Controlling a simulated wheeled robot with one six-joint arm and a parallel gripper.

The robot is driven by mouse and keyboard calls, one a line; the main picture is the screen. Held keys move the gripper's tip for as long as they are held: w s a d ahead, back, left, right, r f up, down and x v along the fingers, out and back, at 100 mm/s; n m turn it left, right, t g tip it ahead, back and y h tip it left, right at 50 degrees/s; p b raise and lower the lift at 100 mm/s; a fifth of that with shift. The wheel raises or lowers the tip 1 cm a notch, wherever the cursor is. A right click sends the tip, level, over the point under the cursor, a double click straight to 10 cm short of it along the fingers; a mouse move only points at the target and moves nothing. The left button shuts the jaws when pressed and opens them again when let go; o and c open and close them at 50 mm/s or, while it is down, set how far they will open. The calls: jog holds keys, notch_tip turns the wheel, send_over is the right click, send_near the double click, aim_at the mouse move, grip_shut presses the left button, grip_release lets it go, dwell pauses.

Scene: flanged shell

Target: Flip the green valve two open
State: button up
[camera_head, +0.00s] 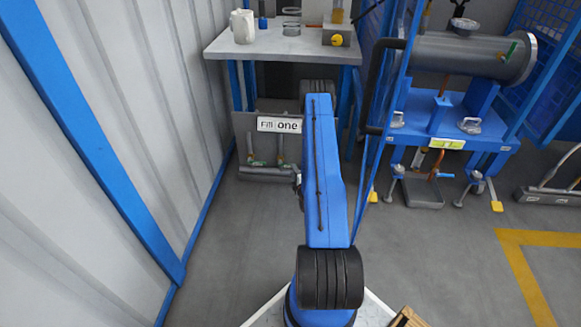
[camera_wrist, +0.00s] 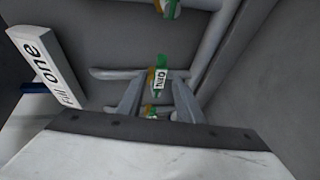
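In the wrist view, a green valve handle with a small white label (camera_wrist: 160,76) sits on a pipe near the middle, just beyond my fingertips. The label is too blurred to read surely, so I cannot tell which valve is number two. My gripper (camera_wrist: 157,84) has its two grey fingers apart, with a gap between them and nothing held. Another green and brass valve (camera_wrist: 168,8) is at the top edge. A small green and brass piece (camera_wrist: 150,112) shows between the fingers, lower down.
A white "Fill one" sign (camera_head: 279,125) hangs above the panel, and shows at left in the wrist view (camera_wrist: 45,62). Pipes (camera_wrist: 207,45) run beside the valves. A table (camera_head: 280,50) stands above. A blue rack (camera_head: 440,130) with a cylinder is at right. Floor is clear at left.

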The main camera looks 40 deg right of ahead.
jog(key=x, duration=0.6)
jog(key=shift+w, duration=0.2)
jog(key=shift+c, duration=0.4)
grip_shut()
